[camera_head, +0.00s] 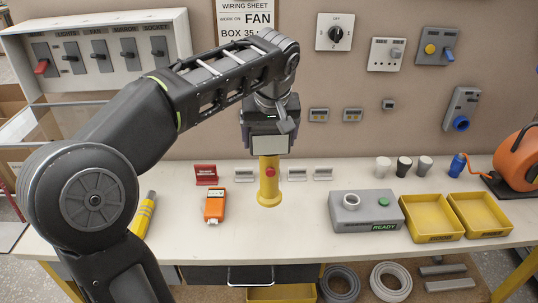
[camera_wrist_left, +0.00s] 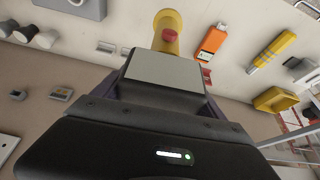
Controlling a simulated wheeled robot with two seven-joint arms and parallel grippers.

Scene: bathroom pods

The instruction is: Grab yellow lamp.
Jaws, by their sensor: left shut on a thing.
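The yellow lamp (camera_head: 268,183) stands upright on the white bench, with a red button on its front and a round yellow base. My left gripper (camera_head: 268,150) comes down from above and is shut on the lamp's upper part, which the gripper hides. In the left wrist view the lamp (camera_wrist_left: 166,42) shows at the top, its upper end hidden behind the gripper body. The fingertips cannot be seen clearly in either view. My right gripper is not in view.
An orange device (camera_head: 214,206) and a yellow-grey tool (camera_head: 144,214) lie left of the lamp. A grey READY box (camera_head: 350,222) and yellow bins (camera_head: 432,219) stand to the right. Small holders (camera_head: 297,174) line the back. A switch panel (camera_head: 110,52) stands at upper left.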

